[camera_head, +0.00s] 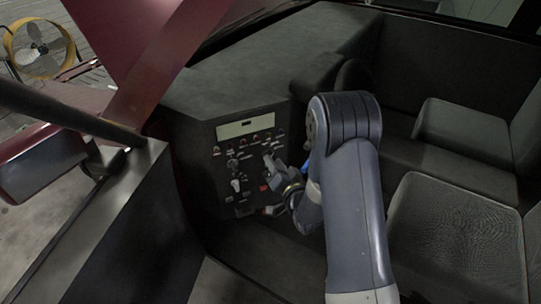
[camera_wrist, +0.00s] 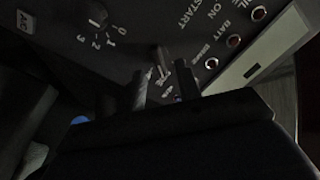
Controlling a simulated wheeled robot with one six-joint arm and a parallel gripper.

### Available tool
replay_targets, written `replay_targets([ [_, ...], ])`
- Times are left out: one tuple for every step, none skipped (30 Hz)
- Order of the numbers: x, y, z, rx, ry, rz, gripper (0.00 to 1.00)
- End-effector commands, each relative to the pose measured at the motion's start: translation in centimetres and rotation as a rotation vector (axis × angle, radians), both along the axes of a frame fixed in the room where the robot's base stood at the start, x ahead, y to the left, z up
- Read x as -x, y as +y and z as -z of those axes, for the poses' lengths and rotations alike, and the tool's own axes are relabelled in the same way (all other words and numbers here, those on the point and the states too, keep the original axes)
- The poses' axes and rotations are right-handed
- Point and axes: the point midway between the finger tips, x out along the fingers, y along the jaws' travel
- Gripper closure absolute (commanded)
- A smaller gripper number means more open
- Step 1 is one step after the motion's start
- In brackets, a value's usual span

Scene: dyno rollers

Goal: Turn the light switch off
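A dark control panel (camera_head: 225,165) on the dashboard carries several knobs and switches. In the wrist view a small lever switch (camera_wrist: 163,60) sticks out of the panel, in line with the gap between my fingertips. Its own label is not clearly readable, so I cannot tell for sure that it is the light switch. My gripper (camera_head: 272,164) is at the right part of the panel. In the wrist view my gripper (camera_wrist: 165,72) has its two fingers apart, with nothing clearly clamped. Whether a finger touches the lever is too dark to tell.
A rotary knob (camera_wrist: 98,17) marked with numbers and a row of small round indicators (camera_wrist: 233,41) lie near the lever. A pale display strip (camera_head: 245,127) tops the panel. Dark seats (camera_head: 455,235) stand at the right, and the open door (camera_head: 110,235) at the left.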

Motion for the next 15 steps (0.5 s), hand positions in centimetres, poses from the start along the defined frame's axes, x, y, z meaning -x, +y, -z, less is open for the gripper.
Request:
replay_targets([
  [-0.7,0.3,-0.2,0.0,0.0,0.0,0.67],
  [-1.0,0.4,-0.1,0.0,0.0,0.0,0.67],
  [-1.5,0.6,-0.1,0.0,-0.001,0.001,0.67],
  [-1.8,0.7,-0.1,0.0,-0.001,0.001,0.67],
  [-2.0,0.8,-0.1,0.0,0.001,0.001,0.67],
  [-2.3,0.9,0.0,0.0,0.001,0.001,0.67],
  [-2.4,0.9,0.0,0.0,0.001,0.001,0.67],
  [-2.6,1.0,0.0,0.0,0.0,0.0,0.67],
  [-2.7,1.1,0.0,0.0,0.0,0.0,0.67],
  [-2.8,1.1,0.0,0.0,0.0,0.0,0.67],
  [-2.8,1.1,0.0,0.0,0.0,0.0,0.67],
  [-2.9,1.1,0.0,0.0,0.001,0.001,0.67],
  [-2.9,1.1,0.0,0.0,0.001,0.001,0.67],
  [-2.9,1.1,0.0,0.0,0.001,0.001,0.67],
  [-2.9,1.1,0.0,0.0,0.001,0.001,0.67],
])
